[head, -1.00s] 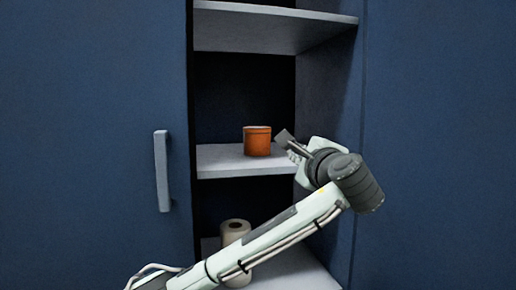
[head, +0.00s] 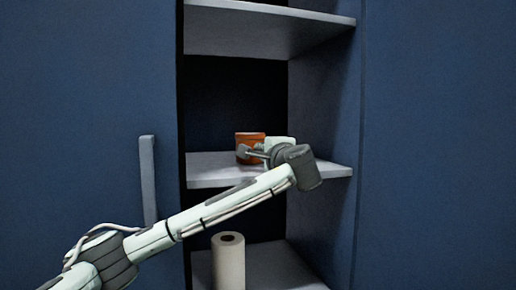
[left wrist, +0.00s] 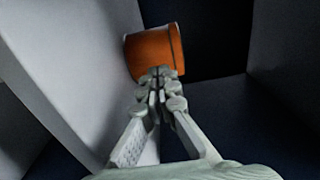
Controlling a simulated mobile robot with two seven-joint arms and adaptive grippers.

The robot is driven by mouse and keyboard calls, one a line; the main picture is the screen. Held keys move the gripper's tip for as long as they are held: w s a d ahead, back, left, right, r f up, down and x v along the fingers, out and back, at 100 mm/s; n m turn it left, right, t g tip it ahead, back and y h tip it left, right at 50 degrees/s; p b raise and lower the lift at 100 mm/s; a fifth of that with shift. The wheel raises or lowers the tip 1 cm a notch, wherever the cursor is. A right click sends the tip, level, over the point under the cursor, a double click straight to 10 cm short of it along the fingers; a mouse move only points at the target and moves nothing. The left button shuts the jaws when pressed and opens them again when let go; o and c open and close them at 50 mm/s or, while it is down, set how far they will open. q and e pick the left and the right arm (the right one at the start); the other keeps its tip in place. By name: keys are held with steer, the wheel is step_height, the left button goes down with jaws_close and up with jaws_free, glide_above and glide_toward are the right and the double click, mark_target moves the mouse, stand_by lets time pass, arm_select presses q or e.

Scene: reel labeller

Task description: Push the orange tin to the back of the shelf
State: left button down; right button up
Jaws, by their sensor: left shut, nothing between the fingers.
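The orange tin (head: 250,139) stands upright on the middle shelf (head: 215,171) of the open cabinet. My left gripper (head: 246,154) is shut and empty, in front of the tin in the head view and hiding its lower part. In the left wrist view the tin (left wrist: 150,50) is just beyond the shut fingertips (left wrist: 160,75). The fingertips overlap its lower edge there; I cannot tell for sure whether they touch it. My right gripper is not in view.
An upper shelf (head: 265,30) is above, and a paper roll (head: 229,262) stands on the lower shelf. The cabinet's right side wall (head: 325,110) is beside my arm. A door with a grey handle (head: 148,180) is at the left. The shelf left of the tin is clear.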

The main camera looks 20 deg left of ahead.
arm_select(q)
steer(key=shift+w+a, duration=0.45)
steer(key=shift+w, duration=0.15)
steer(key=shift+x, duration=0.8)
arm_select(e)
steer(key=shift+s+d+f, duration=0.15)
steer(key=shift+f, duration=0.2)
arm_select(q)
steer(key=p+x, duration=0.4)
steer(key=x, duration=0.7)
steer(key=shift+w+r, duration=0.15)
steer(key=shift+r, duration=0.05)
steer(key=x, duration=0.3)
steer(key=shift+w+a+f+p, duration=0.25)
steer(key=shift+f+p, duration=0.05)
steer(key=shift+s+d+r, duration=0.1)
steer(key=shift+s+r, duration=0.05)
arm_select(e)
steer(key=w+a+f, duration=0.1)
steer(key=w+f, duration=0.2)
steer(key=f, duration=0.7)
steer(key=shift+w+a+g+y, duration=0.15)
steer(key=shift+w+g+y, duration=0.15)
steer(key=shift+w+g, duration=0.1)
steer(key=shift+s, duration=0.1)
